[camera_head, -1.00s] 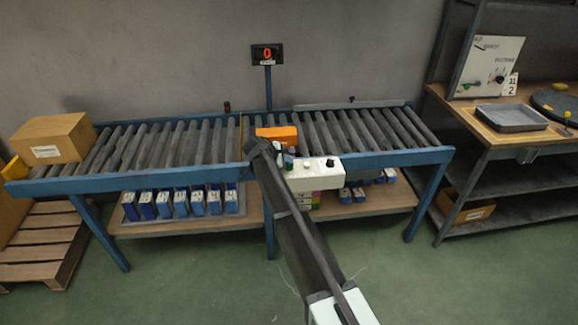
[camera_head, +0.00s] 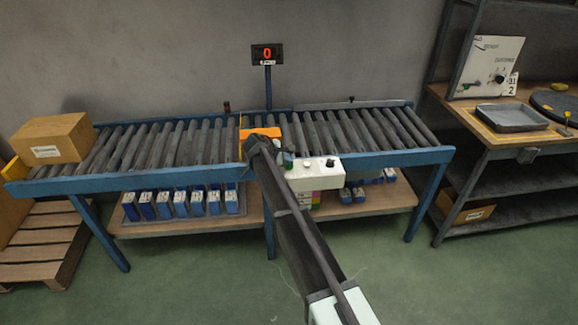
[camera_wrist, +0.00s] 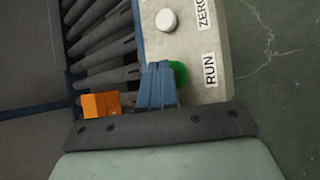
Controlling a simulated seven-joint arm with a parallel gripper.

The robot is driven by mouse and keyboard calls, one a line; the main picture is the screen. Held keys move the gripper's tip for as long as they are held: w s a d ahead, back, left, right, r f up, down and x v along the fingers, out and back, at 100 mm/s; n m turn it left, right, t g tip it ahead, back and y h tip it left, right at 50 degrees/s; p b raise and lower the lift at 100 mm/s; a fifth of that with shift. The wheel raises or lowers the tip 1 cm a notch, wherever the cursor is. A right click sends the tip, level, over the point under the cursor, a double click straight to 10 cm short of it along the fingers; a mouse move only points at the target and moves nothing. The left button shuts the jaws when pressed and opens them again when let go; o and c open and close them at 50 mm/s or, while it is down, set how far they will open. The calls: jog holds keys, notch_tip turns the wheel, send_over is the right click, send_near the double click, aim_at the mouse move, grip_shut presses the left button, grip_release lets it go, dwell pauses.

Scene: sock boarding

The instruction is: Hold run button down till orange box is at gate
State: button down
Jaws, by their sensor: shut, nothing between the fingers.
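The orange box (camera_head: 262,134) lies on the conveyor rollers, its left end close to the yellow gate (camera_head: 241,122); my arm hides part of its front edge. It also shows in the wrist view (camera_wrist: 100,104). The white control box (camera_head: 316,175) is on the conveyor's front rail. The green run button (camera_wrist: 179,73) sits by the RUN label, partly hidden behind my gripper (camera_wrist: 160,68). My gripper is shut and empty, its fingers overlapping the button's left side in that view. I cannot tell whether they press it.
A brown carton (camera_head: 52,138) rests on the conveyor's left end. A white button (camera_wrist: 167,20) is near the ZERO label. A display (camera_head: 267,53) behind the rollers reads 0. The rollers (camera_head: 180,143) between carton and gate are clear.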

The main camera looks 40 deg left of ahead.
aim_at(288, 166)
jog(key=shift+r, duration=0.5)
jog(key=shift+r, duration=2.5)
